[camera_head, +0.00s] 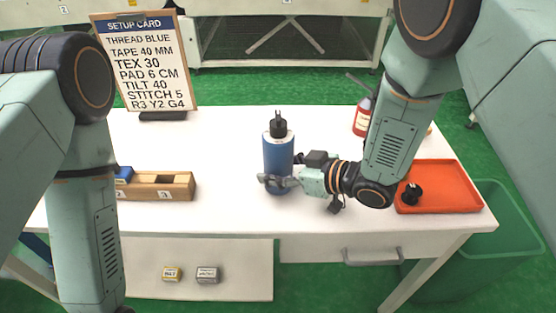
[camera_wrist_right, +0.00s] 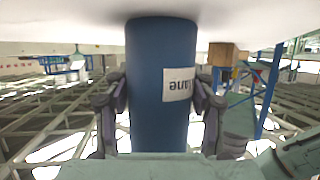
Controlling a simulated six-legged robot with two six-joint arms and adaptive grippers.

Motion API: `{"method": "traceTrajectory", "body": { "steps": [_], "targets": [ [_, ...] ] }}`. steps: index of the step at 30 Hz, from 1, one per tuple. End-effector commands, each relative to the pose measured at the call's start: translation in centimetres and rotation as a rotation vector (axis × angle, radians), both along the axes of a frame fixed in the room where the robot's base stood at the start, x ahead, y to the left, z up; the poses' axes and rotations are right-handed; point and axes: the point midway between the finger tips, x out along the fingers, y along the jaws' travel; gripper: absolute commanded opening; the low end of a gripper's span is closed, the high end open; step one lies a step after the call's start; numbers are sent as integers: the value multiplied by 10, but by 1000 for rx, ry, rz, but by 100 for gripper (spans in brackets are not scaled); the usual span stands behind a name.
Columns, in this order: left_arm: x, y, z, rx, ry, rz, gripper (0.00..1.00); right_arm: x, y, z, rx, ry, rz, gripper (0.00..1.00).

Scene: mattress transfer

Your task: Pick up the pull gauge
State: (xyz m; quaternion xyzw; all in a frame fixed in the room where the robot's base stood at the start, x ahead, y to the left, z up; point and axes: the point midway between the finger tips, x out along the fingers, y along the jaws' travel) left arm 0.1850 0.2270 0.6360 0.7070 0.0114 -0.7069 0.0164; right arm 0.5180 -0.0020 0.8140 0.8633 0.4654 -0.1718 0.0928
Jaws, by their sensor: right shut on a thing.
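My right gripper (camera_head: 276,182) is shut on a blue bottle (camera_head: 278,153) with a black nozzle top, near the middle of the white table (camera_head: 232,215). The bottle is upright, and I cannot tell whether its base touches the table. In the right wrist view the fingers (camera_wrist_right: 160,108) press on both sides of the blue bottle (camera_wrist_right: 146,60). I cannot make out a pull gauge for certain. A small black object (camera_head: 412,193) lies in the orange tray. My left gripper is out of view.
The orange tray (camera_head: 455,187) lies at the table's right end, above a green bin (camera_head: 500,225). A red bottle (camera_head: 362,116) stands behind my right arm. A wooden block holder (camera_head: 172,184) and a setup card (camera_head: 145,70) are left.

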Motion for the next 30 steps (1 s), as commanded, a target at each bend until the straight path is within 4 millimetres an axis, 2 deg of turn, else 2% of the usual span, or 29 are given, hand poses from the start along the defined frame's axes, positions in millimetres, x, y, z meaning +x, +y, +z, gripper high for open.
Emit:
{"method": "traceTrajectory", "body": {
  "steps": [3,10,13,24,30],
  "targets": [
    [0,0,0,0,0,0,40,0,0,0,1,-1,0,0],
    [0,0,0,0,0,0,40,1,0,2,2,-4,1,0],
    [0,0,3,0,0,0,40,1,0,10,3,-5,1,0],
    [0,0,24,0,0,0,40,2,0,77,2,-6,1,0],
    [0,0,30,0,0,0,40,1,1,98,3,-5,1,0]
  ]
}}
